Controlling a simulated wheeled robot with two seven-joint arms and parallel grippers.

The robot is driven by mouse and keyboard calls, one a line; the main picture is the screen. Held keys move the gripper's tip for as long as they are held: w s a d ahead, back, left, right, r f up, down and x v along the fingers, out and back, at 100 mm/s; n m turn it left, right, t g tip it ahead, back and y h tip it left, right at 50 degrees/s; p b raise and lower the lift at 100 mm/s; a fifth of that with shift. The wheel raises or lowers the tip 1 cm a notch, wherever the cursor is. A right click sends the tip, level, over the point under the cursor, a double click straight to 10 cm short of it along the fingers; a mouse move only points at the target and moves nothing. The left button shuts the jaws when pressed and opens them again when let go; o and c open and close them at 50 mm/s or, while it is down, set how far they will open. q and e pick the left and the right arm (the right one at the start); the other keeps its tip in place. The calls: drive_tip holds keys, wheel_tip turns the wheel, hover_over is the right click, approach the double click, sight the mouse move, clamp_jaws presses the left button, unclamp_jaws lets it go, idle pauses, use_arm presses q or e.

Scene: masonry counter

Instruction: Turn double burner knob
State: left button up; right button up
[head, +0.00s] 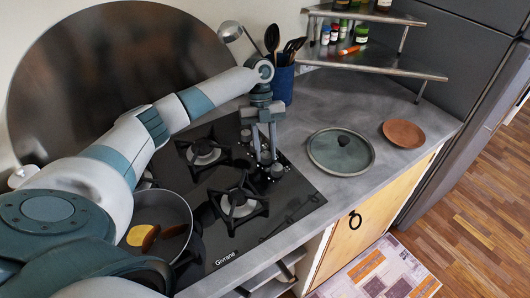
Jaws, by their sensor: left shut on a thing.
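The black gas hob (285,213) lies in the counter, with its burner knobs in a row along its right side. My left gripper (266,160) points down over that row. Its fingers are shut on one burner knob (266,158), which they mostly hide. Another knob (277,171) shows just in front of the fingers, and one more (246,135) shows behind them. Burner grates (240,203) stand to the left of the knobs. I cannot tell which way the held knob is turned. My right gripper is not in view.
A pan (180,210) with food sits at the hob's front left. A blue utensil holder (283,80) stands behind my gripper. A tiered shelf (375,66) holds bottles at the back.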

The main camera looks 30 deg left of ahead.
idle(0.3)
use_arm(q)
drive_tip(key=o, duration=1.1)
drive_tip(key=shift+c, duration=0.2)
drive_tip(key=shift+r, duration=0.1)
drive_tip(key=shift+w+a+r, duration=0.15)
drive_tip(key=shift+r, duration=0.05)
drive_tip(key=b+v, duration=0.2)
drive_tip(key=v, duration=1.4)
drive_tip(key=shift+r, duration=0.35)
drive_tip(key=shift+w, duration=0.1)
drive_tip(key=shift+f, duration=0.1)
